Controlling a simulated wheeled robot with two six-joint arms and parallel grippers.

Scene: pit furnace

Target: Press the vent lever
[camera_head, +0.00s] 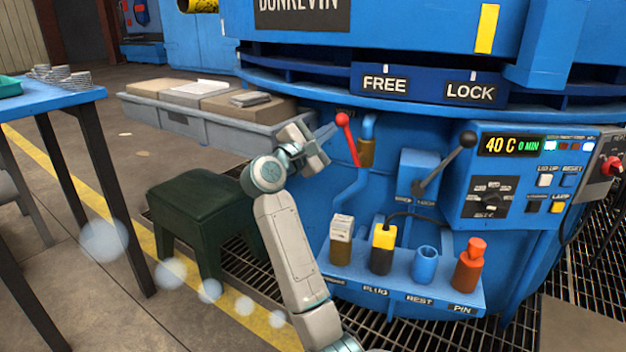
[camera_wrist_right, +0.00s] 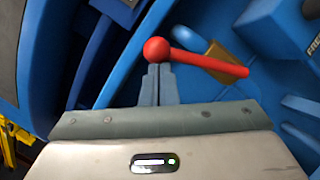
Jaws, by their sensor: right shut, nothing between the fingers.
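A red lever (camera_head: 352,149) with a round red knob (camera_head: 342,119) stands on the blue furnace wall, beside a brass valve body (camera_head: 366,152) and a blue pipe. In the head view the lever leans up to the left. In the right wrist view the knob (camera_wrist_right: 157,50) sits just beyond the fingertips, and the red rod (camera_wrist_right: 210,63) runs off to the right. My right gripper (camera_head: 329,131) is shut and empty, its fingertips (camera_wrist_right: 158,72) together close to the knob. I cannot tell whether they touch it. My left gripper is out of view.
A second lever with a black knob (camera_head: 467,139) and a control panel (camera_head: 530,175) are to the right. A blue tool shelf (camera_head: 400,285) projects below. A green stool (camera_head: 200,205) and a grey tray bench (camera_head: 190,122) are left of my arm.

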